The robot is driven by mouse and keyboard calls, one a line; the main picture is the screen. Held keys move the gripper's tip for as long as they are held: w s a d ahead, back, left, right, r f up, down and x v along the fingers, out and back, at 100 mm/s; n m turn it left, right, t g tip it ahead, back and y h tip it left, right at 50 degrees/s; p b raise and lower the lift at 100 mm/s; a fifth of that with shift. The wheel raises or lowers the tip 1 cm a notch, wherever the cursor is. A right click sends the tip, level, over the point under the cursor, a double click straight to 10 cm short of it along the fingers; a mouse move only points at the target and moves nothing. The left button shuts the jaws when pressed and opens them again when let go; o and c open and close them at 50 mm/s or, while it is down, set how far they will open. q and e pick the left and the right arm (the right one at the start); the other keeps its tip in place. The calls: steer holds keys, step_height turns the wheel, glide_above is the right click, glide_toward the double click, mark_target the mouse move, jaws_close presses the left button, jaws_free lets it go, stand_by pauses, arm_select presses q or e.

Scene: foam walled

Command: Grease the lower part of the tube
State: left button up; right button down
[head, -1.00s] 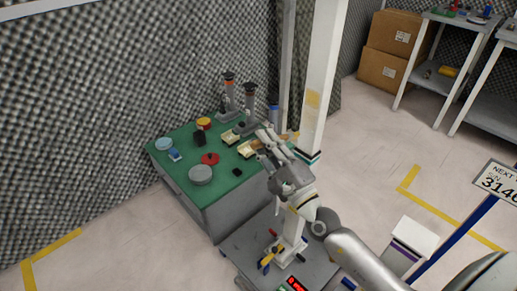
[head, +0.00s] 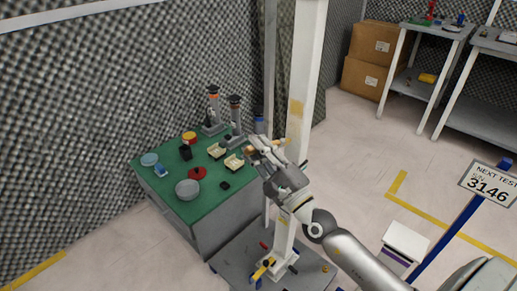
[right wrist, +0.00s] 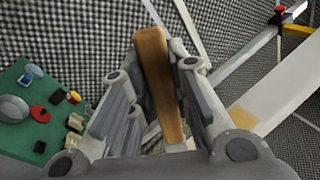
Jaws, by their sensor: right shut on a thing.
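A tall white tube (head: 309,60) stands upright right of the green-topped bench, with a yellowish patch (head: 296,108) partway up. Its lower stretch passes behind my right gripper, and a white post (head: 285,240) shows below, on a grey base. My right gripper (head: 266,150) is in front of the tube, below the patch. In the right wrist view it is shut on a brown wooden-looking piece (right wrist: 157,80), which stands between the fingers. The white tube (right wrist: 265,100) runs slanting at the right there, apart from the brown piece. My left gripper is not in view.
The green-topped bench (head: 210,205) holds a grey round dish (head: 187,190), a red disc (head: 197,173), small trays (head: 216,151) and several upright tools. Cardboard boxes (head: 375,45) and grey shelves stand at the back right. A sign (head: 488,182) on a blue pole stands at the right.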

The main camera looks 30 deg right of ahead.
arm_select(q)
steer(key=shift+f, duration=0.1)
arm_select(e)
steer(key=shift+d, duration=0.15)
arm_select(q)
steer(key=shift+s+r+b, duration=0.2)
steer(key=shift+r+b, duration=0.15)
steer(key=shift+b, duration=0.1)
arm_select(e)
steer(key=shift+w+d, duration=0.25)
steer(key=shift+d, duration=0.3)
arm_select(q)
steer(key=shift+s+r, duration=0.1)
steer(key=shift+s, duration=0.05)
